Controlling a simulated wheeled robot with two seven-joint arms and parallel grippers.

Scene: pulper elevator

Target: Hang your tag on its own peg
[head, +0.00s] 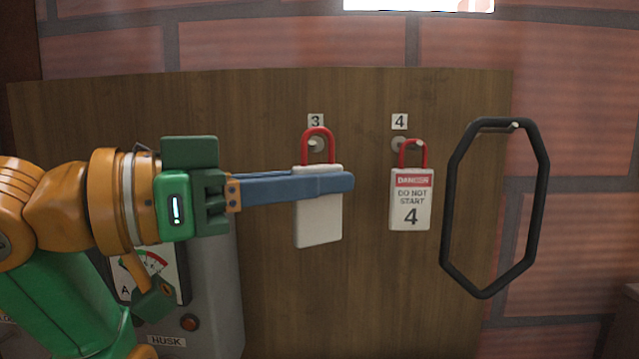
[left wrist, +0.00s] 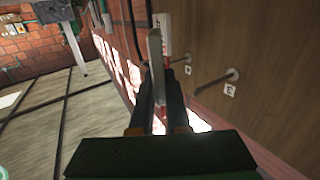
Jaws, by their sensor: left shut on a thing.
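My left gripper (head: 345,183) is shut on a white tag (head: 318,222) with a red shackle, its fingers across the tag's upper body. The tag is upright; the part of its face below the fingers looks blank. Its shackle is in front of peg 3 (head: 314,145), which shows through the loop under the label 3. In the left wrist view the tag (left wrist: 155,60) is edge-on between the fingers, and peg 3 (left wrist: 217,80) stands to the right, its tip seemingly apart from the tag. My right gripper is not in view.
A tag marked DANGER DO NOT START 4 (head: 411,205) hangs on peg 4 (head: 398,144). A black octagonal ring (head: 449,205) hangs farther right. A grey HUSK box (head: 215,300) with a dial stands below my left arm. Bare wooden board (head: 370,290) lies below the tags.

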